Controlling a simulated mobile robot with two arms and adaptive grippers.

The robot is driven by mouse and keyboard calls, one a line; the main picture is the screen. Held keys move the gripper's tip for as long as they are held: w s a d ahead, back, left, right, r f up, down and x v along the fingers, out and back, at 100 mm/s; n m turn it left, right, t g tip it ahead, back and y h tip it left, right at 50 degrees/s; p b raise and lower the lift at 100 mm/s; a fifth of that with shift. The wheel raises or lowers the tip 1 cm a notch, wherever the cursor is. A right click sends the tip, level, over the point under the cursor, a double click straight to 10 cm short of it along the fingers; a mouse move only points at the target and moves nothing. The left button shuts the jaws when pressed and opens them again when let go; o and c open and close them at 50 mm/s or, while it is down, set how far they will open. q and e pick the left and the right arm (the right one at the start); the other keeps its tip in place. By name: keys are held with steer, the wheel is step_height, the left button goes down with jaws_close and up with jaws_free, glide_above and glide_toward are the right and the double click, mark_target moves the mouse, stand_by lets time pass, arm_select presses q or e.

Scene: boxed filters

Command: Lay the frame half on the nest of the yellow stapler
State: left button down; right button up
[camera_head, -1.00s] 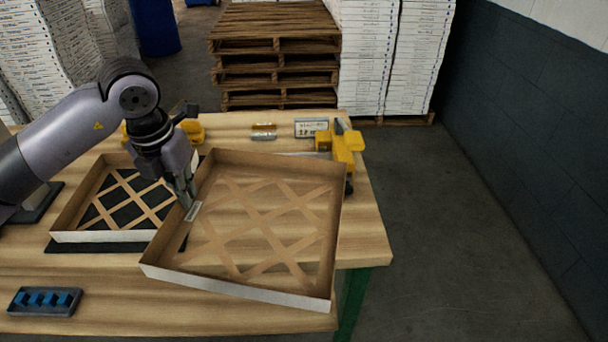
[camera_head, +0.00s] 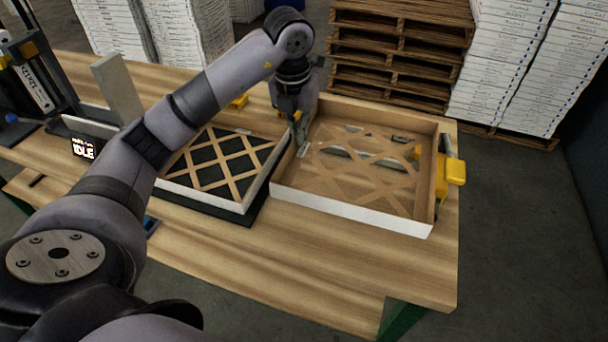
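The held frame half (camera_head: 350,207) is a shallow cardboard frame with a crossed lattice and a white outer front wall. My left gripper (camera_head: 303,138) is shut on its left wall near the back corner. The frame half appears to be held over the right end of the table; I cannot tell whether it touches anything beneath. The yellow stapler (camera_head: 453,171) stands at its right side, partly hidden behind its right wall. Its nest is not clear; grey and white parts show through the lattice. My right gripper is not in view.
A second frame half (camera_head: 205,198) lies on a black nest (camera_head: 250,212) to the left, close to the held one. A display reading IDLE (camera_head: 83,148) stands further left. The wooden table's (camera_head: 300,255) front strip is clear. Pallets (camera_head: 400,50) stand behind.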

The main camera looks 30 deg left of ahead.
arm_select(q)
step_height(320, 180, down, 13)
steer(key=shift+r+p, duration=0.1)
steer(key=shift+p, duration=1.15)
steer(key=shift+f, duration=0.4)
steer(key=shift+f, duration=0.1)
steer(key=c, duration=1.8)
jaws_free()
